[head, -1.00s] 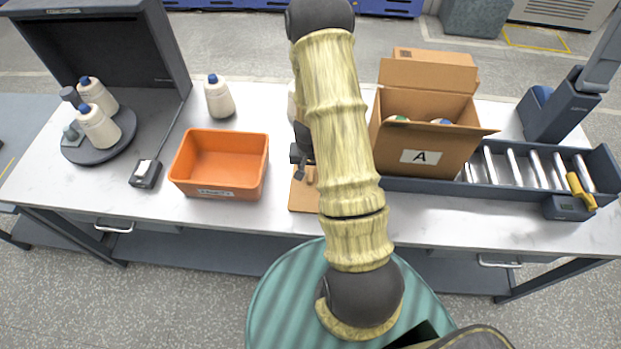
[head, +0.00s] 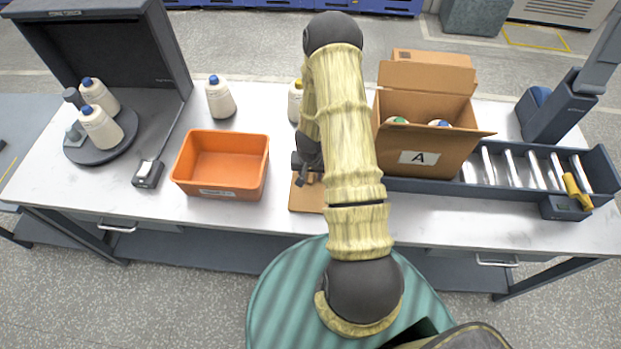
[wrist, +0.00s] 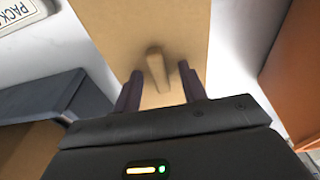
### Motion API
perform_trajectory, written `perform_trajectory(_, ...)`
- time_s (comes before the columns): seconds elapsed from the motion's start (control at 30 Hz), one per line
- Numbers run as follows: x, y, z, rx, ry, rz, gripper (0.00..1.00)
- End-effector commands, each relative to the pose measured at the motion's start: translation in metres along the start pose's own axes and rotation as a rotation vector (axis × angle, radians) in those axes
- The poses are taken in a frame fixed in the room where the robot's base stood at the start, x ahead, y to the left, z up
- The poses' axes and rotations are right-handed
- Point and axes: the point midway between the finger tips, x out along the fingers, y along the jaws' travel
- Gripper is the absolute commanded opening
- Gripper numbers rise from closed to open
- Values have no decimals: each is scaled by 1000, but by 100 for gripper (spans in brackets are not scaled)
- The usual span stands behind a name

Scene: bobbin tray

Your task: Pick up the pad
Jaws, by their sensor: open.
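The pad (head: 305,200) looks like a flat tan board lying on the white table, between the orange bin and the carton, partly hidden by my arm in the head view. In the wrist view the tan board (wrist: 150,25) fills the upper middle. A raised tan grip (wrist: 157,68) stands up from it. My gripper (wrist: 161,85) is open, with one dark finger on each side of this grip and visible gaps between. In the head view my gripper (head: 307,178) is over the board, its fingertips pointing down. I cannot tell whether they touch the board.
An orange bin (head: 184,165) stands left of the pad. A yellow-capped bottle (head: 294,102) stands behind. The table strip before the bin is clear.

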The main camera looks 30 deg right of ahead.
Motion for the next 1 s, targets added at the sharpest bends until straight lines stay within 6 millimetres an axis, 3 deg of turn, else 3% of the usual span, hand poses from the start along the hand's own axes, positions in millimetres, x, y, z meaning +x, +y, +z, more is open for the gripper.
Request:
perform_trajectory(0.13,0,0,0,0,0,0,38)
perform_trajectory(0.33,0,0,0,1,0,0,0)
perform_trajectory(0.77,-6,0,-2,-1,2,1,0)
perform_trajectory(1.0,-35,-1,-6,-4,5,1,0)
